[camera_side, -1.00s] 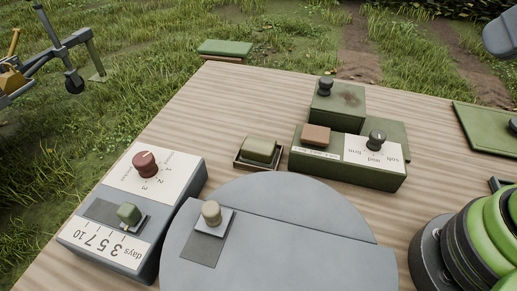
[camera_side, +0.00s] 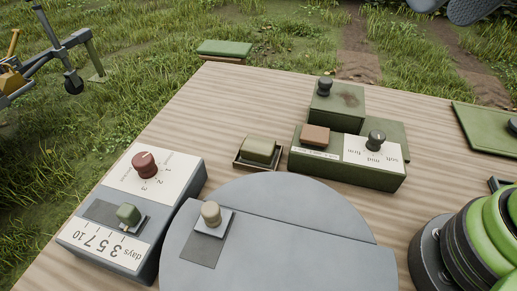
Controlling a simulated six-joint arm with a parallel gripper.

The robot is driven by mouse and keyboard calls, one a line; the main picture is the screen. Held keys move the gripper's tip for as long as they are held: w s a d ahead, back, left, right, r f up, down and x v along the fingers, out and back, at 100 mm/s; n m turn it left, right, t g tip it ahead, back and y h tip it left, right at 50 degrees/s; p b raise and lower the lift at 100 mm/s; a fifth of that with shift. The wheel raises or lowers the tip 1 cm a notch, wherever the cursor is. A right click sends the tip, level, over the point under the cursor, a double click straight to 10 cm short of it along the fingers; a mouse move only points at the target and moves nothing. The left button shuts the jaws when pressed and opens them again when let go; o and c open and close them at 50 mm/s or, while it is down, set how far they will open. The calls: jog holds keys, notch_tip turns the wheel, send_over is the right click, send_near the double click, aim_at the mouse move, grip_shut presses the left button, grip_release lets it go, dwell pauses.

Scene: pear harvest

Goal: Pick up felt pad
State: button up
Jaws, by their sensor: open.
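An olive-green block that looks like the felt pad (camera_side: 259,149) sits in a small shallow brown tray (camera_side: 241,164) in the middle of the table, behind the grey round plate. Its top is uncovered and nothing touches it. My gripper (camera_side: 449,6) shows only in part at the top right edge, as two dark grey rounded ends with a gap between them. It is open and empty, far to the right of the pad and well apart from it. The rest of it is cut off by the frame.
A grey dial box (camera_side: 180,205) stands at the left. A green box with knobs (camera_side: 330,172) stands right of the pad, with a taller green block (camera_side: 338,112) behind it. The grey round plate (camera_side: 300,255) carries a knobbed slider (camera_side: 211,215). The table (camera_side: 215,110) is clear behind the pad.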

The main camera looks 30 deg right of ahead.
jog(key=w+a+f+n+g, duration=0.2)
jog(key=w+a+f+n, duration=0.15)
jog(key=w, duration=0.55)
jog(key=w+a+f+n+g, duration=0.1)
jog(key=w+a+f+n, duration=0.1)
jog(key=f, duration=0.3)
jog(key=w+a+f+n+g+h, duration=0.1)
jog(key=w+a+f+n, duration=0.1)
jog(key=f, duration=0.4)
jog(key=w+a+f+n+g+h, duration=0.1)
jog(key=w+a+f+n, duration=0.1)
jog(key=w+a+f, duration=0.2)
jog(key=shift+w+a+f+n, duration=0.2)
jog(key=shift+a+f, duration=0.2)
jog(key=shift+f, duration=0.15)
jog(key=shift+w+a+f+n, duration=0.1)
jog(key=shift+w+a+f, duration=0.05)
jog(key=shift+a+f, duration=0.3)
send_over(258, 144)
notch_tip(258, 144, down, 5)
jog(key=shift+r, duration=0.2)
notch_tip(258, 144, down, 6)
jog(key=shift+d+r, duration=0.1)
jog(key=shift+r, duration=0.05)
jog(key=shift+c, duration=0.5)
jog(key=c, duration=0.9)
